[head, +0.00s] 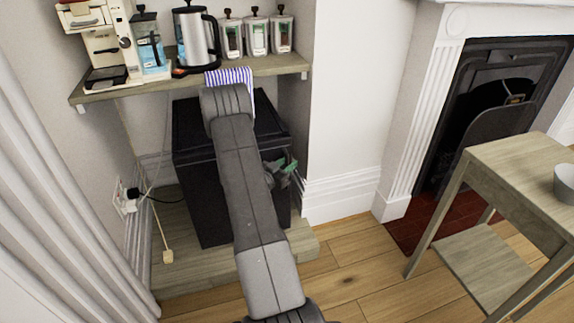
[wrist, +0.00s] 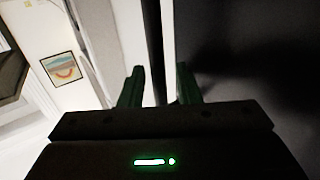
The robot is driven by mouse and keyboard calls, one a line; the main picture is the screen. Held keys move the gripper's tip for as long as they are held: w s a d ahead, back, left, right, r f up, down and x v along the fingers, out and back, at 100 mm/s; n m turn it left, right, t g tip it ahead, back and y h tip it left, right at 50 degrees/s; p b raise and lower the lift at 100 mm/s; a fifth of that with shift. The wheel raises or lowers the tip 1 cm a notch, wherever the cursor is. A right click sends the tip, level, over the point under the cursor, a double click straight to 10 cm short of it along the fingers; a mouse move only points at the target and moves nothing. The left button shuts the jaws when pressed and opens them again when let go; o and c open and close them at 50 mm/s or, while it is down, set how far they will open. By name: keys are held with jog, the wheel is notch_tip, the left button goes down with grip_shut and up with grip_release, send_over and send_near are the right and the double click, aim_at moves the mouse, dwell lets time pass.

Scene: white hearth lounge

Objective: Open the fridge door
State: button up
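The fridge (head: 208,195) is a small black box standing on a wooden plinth under the shelf in the head view. My arm crosses in front and hides much of its face. My gripper (head: 284,172), with green fingers, is at the fridge's right front edge. In the wrist view, my gripper (wrist: 158,88) has its two fingers apart. A thin pale strip and a dark band run between them, and a dark surface, probably the fridge, fills the right side. I cannot tell whether the fingers touch the door, and no door opening is clearly visible.
A wooden shelf (head: 130,93) above holds a coffee machine (head: 105,40), a kettle (head: 195,38) and several jars. A socket with cables (head: 126,195) is at the left. A fireplace (head: 490,110) and a wooden table (head: 510,165) stand right. Clear floor (head: 350,270) lies between.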

grip_shut()
jog(key=shift+s, duration=0.1)
